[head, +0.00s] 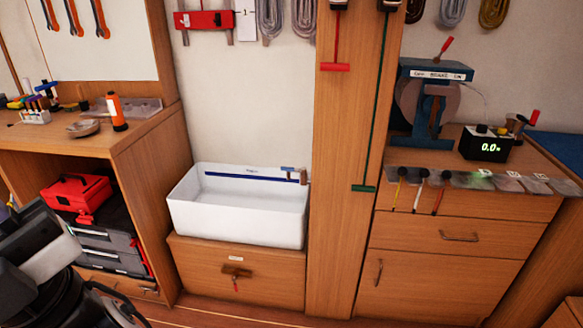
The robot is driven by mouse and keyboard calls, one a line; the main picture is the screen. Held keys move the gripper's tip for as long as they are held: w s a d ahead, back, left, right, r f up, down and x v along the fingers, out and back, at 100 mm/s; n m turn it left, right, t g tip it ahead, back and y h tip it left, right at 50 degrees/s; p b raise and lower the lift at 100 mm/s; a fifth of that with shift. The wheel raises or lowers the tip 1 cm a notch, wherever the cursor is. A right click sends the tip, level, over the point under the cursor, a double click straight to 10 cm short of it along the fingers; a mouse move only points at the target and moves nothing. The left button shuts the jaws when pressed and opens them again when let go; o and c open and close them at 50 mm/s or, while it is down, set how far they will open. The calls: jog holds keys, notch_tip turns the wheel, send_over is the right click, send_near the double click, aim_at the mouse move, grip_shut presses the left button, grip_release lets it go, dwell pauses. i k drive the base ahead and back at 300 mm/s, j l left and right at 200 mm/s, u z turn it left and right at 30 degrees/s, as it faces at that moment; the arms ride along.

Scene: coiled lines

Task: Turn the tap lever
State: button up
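A small tap (303,177) with a brown, bronze-like body stands at the back right corner of a white sink (240,225). A short blue piece (287,168), which looks like its lever, points left from the top of the tap. The sink looks empty inside, with a blue stripe along its back wall. A dark part of my own arm with a pale grey block shows at the lower left, well apart from the tap. I cannot see my gripper's fingers in this view.
The sink sits on a wooden cabinet (200,268) with a brown fitting (236,271) on its front. A wooden post (345,240) rises just right of the sink, carrying red and green T-handles. A workbench (125,140) stands left; a red toolbox (77,193) sits below it.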

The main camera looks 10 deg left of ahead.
aim_at(304, 170)
jog(key=i+j+u, duration=0.55)
jog(key=i, duration=0.4)
